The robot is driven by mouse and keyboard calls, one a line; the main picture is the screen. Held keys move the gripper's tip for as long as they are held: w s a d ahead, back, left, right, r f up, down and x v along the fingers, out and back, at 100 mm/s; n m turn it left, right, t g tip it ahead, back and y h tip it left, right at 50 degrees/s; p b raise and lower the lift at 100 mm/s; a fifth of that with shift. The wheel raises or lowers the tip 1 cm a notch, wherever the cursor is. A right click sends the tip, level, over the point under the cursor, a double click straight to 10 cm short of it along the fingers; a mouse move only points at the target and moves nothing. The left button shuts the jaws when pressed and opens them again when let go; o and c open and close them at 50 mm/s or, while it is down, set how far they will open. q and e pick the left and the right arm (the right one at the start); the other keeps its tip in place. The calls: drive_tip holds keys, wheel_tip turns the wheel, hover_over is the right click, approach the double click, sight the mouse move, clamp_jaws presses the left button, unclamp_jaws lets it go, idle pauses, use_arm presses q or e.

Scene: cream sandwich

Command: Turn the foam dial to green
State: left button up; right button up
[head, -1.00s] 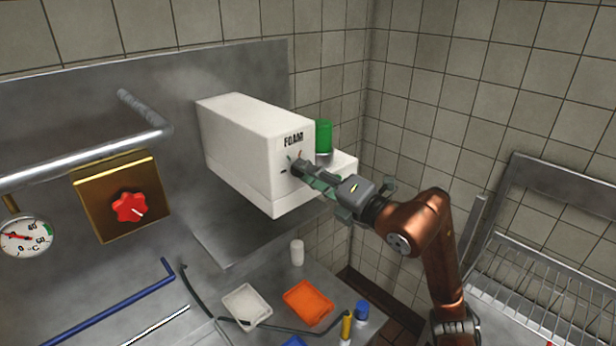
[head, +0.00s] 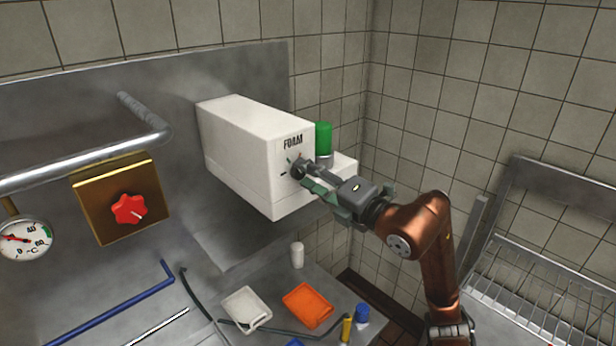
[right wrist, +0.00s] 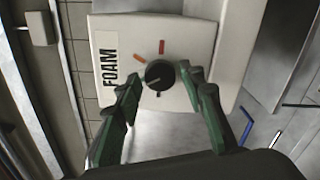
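The white foam box (head: 250,150) is fixed to the wall and carries a dark round dial (head: 298,171) under its FOAM label. In the right wrist view the dial (right wrist: 160,75) has a pale pointer line angled left and slightly down, towards the left finger. A red mark (right wrist: 162,46) and an orange mark (right wrist: 139,58) show beside it. A small greenish mark (head: 289,160) sits at the dial's upper left in the head view; the finger seems to hide it in the wrist view. My right gripper (right wrist: 160,82) is open, its fingertips on either side of the dial. My left gripper is out of view.
A green-topped container (head: 323,138) stands on a ledge right of the box. A red knob (head: 129,208) and a steel rail (head: 90,160) are at left. White (head: 246,309) and orange trays (head: 307,305) lie below. A wire rack (head: 540,290) is at right.

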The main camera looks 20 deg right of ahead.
drive_tip(key=shift+o, duration=0.8)
drive_tip(key=shift+s, duration=0.1)
drive_tip(key=v, duration=1.2)
drive_tip(key=shift+f, duration=0.1)
